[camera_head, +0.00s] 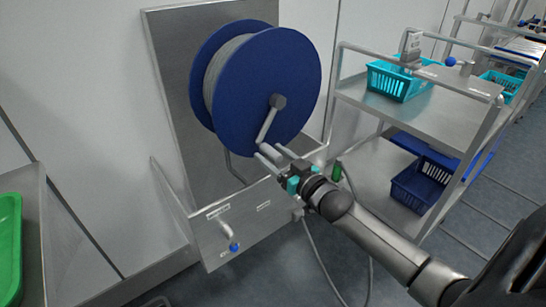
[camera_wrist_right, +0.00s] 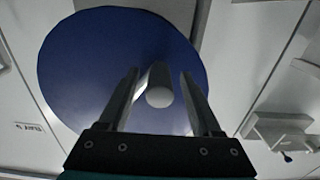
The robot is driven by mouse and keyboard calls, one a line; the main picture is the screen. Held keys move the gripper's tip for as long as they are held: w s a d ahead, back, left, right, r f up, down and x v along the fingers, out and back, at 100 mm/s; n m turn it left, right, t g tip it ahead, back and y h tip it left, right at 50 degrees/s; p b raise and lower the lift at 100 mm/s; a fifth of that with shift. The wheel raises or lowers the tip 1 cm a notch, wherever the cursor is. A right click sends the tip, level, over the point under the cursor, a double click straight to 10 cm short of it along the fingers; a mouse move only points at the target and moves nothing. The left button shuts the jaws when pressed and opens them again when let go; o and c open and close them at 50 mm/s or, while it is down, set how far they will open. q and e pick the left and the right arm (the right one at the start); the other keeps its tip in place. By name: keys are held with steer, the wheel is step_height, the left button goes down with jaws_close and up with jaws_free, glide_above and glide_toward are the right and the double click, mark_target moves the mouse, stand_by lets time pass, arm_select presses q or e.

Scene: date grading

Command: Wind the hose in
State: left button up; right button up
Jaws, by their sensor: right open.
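The hose reel (camera_head: 286,80) has two blue round flanges with grey hose (camera_head: 219,75) wound between them. It is mounted on a steel back plate. A grey crank (camera_head: 268,122) runs from the hub down to the lower part of the front flange. My right gripper (camera_head: 268,153) is open at the crank's lower end. In the right wrist view, the crank's pale round end (camera_wrist_right: 159,97) appears between the two parted fingers (camera_wrist_right: 158,100), with the blue flange (camera_wrist_right: 75,70) behind. I cannot tell whether a finger touches it. My left gripper is out of view.
A steel panel (camera_head: 245,228) with a blue-tipped tap (camera_head: 234,246) stands below the reel. A steel cart (camera_head: 400,112) at right carries a teal basket (camera_head: 398,82) and a dark blue crate (camera_head: 420,187). A green tray (camera_head: 10,245) is at far left.

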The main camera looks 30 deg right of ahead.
jaws_close()
stand_by(0.6)
stand_by(0.9)
